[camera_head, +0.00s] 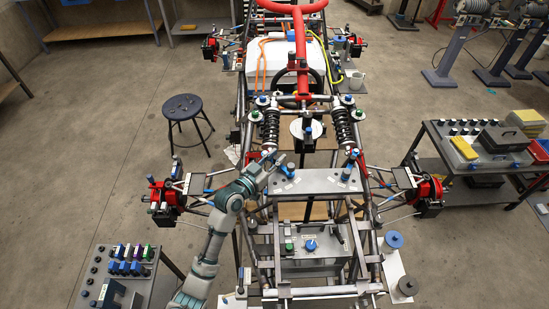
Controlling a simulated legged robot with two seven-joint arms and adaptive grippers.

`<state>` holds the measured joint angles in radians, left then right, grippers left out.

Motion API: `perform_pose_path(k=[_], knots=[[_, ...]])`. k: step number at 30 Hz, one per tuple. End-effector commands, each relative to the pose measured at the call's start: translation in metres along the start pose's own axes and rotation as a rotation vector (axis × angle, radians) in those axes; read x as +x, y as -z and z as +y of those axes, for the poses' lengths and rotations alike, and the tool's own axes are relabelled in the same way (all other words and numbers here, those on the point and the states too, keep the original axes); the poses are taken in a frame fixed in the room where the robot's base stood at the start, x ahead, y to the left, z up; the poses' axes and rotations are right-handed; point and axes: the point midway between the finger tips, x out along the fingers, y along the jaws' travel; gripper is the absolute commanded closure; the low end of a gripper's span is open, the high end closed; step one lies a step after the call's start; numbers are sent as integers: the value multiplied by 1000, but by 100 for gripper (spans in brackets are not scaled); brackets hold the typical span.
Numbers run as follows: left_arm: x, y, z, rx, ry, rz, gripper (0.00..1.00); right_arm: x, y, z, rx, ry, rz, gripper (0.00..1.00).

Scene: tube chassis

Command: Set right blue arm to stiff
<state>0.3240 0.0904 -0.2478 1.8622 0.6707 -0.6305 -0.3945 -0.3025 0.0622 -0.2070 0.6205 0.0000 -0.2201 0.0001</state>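A grey plate (315,184) lies across the front of the tube chassis (262,245). A small blue arm (346,174) stands near the plate's right end. Another blue part (289,170) sits near its left end. The markings by both are too small to read, so I cannot tell any setting. My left gripper (275,160) is over the plate's left end, close to the left blue part. Its fingers are too small to tell open from shut, or whether they touch that part. It is well apart from the right blue arm. My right gripper is not in view.
Two black coil shocks (343,128) stand behind the plate. A blue knob (310,245) is on a lower panel in front. A dark stool (187,113) and a parts cart (118,272) are at left. Another cart (474,160) is at right. Open floor lies on both sides.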

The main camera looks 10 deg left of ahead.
Motion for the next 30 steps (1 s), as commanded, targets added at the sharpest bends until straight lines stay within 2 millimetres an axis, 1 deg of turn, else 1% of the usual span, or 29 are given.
perform_pose_path(k=[1,2,10,14,17,21,24,27,30], knots=[[0,0,-1,1,2,0,56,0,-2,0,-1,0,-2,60],[0,0,-1,1,2,-1,52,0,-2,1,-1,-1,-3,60],[0,0,0,1,2,-1,52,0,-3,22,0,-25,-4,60],[-10,-1,-1,3,3,-2,52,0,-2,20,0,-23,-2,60],[-27,-2,-1,2,2,-3,52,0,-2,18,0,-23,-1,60],[-60,-2,-2,3,3,-3,52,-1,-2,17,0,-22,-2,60],[-81,-3,-2,2,2,-4,52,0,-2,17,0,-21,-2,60],[-98,-3,-1,2,2,-6,52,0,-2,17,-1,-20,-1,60],[-110,-3,-1,0,3,-5,52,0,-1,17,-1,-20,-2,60]])
